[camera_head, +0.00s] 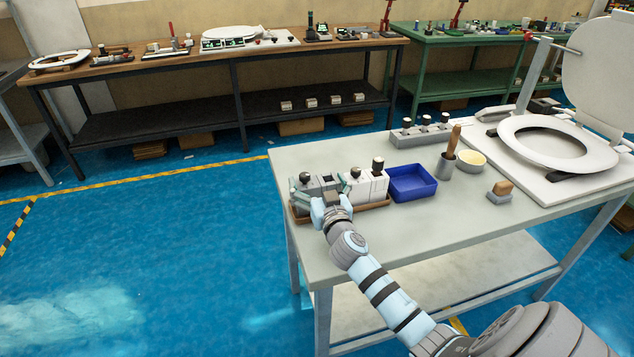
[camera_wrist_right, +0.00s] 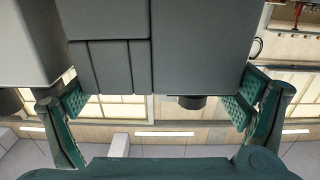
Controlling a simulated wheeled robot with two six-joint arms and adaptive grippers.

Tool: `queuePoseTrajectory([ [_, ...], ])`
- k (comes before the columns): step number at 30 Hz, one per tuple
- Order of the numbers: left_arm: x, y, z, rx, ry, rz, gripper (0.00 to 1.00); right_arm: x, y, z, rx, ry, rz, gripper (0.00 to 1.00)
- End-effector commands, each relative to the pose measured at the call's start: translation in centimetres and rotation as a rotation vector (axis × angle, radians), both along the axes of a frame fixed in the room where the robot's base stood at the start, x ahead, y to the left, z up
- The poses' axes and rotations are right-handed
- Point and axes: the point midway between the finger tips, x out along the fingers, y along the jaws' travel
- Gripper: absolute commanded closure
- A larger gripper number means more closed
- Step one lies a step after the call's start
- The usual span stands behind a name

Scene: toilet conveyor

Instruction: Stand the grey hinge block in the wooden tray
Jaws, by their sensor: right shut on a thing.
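My right gripper (camera_head: 331,192) is at the left part of the wooden tray (camera_head: 368,208), on the near side of a row of blocks. In the right wrist view its green finger pads (camera_wrist_right: 158,103) are shut on opposite sides of the grey hinge block (camera_wrist_right: 200,45). The block fills the space between the fingers, with a short dark stub at its edge. In the head view the gripper largely hides the held block, so I cannot tell whether it touches the tray floor. White-grey blocks with dark knobs (camera_head: 377,180) stand in the tray to the right. My left gripper is not in view.
A blue bin (camera_head: 412,185) stands right of the tray. Beyond are a grey cup with a wooden-handled tool (camera_head: 446,163), a yellow-topped bowl (camera_head: 470,160), a small brown-topped block (camera_head: 500,191) and a toilet seat (camera_head: 530,136). The near tabletop (camera_head: 400,228) is clear.

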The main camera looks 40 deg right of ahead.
Motion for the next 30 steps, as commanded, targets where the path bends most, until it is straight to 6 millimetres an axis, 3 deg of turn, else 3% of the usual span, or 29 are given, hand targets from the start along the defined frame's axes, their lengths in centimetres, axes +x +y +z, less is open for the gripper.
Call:
queuePoseTrajectory([
  [14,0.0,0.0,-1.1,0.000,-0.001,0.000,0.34,0.0,0.0,-0.9,-0.002,-0.002,0.000,0.50],
  [15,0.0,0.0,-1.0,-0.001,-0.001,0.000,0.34,0.0,0.0,-0.8,-0.002,-0.002,0.000,0.01],
  [26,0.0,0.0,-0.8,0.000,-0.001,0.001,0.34,0.0,0.0,-0.7,0.000,0.001,0.000,0.00],
  [30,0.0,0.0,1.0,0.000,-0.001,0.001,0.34,0.0,0.0,1.0,0.000,0.000,0.000,0.00],
])
